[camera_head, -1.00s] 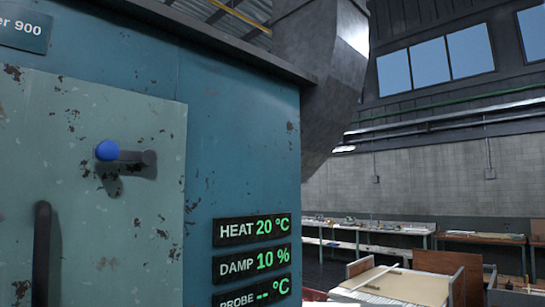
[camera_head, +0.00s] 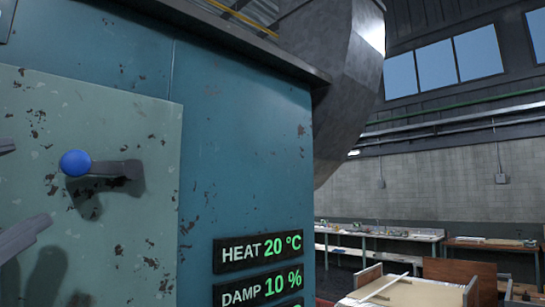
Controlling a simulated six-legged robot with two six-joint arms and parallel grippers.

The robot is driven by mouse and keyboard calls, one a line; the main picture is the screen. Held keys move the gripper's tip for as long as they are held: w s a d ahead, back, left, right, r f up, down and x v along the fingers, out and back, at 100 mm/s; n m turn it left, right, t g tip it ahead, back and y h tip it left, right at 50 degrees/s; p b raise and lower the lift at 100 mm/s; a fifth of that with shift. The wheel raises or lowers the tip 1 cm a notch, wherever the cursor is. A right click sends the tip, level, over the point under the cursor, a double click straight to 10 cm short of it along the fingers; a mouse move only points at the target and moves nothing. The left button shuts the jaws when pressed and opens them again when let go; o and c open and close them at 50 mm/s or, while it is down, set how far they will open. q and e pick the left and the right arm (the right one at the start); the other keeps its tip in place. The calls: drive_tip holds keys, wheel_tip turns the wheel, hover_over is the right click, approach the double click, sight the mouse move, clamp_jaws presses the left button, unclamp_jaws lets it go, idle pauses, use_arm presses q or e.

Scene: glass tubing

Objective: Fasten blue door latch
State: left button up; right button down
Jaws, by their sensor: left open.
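The blue door latch is a dark lever with a round blue knob (camera_head: 75,163) on its left end. The lever (camera_head: 117,169) lies nearly level, its right end on the pale green door (camera_head: 110,245) near that door's right edge. My left gripper (camera_head: 32,182) comes in from the left edge, its two grey fingers apart, one above the other. It is open and empty, to the left of the knob and apart from it in the picture. Most of this gripper is outside the view. My right gripper is not in view.
The door belongs to a blue cabinet (camera_head: 245,170) with HEAT (camera_head: 260,251) and DAMP (camera_head: 258,288) displays right of the door. A grey duct (camera_head: 340,110) rises behind it. Workbenches (camera_head: 385,235) stand farther off at right. The door face around the latch is clear.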

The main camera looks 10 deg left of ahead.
sight(66, 168)
use_arm(q)
drive_tip(key=p+x, duration=0.2)
drive_tip(key=x, duration=0.6)
drive_tip(key=shift+w+a+p, duration=0.1)
drive_tip(key=shift+p, duration=0.2)
drive_tip(key=shift+w+a+r+p, duration=0.2)
drive_tip(key=shift+w+a, duration=0.15)
drive_tip(key=shift+w, duration=0.25)
drive_tip(key=shift+w+a+r+p, duration=0.15)
drive_tip(key=shift+w+a, duration=0.25)
drive_tip(key=shift+w, duration=0.4)
drive_tip(key=shift+d, duration=0.4)
drive_tip(key=shift+s+a, duration=0.15)
drive_tip(key=shift+a, duration=0.05)
drive_tip(key=c, duration=0.7)
clamp_jaws()
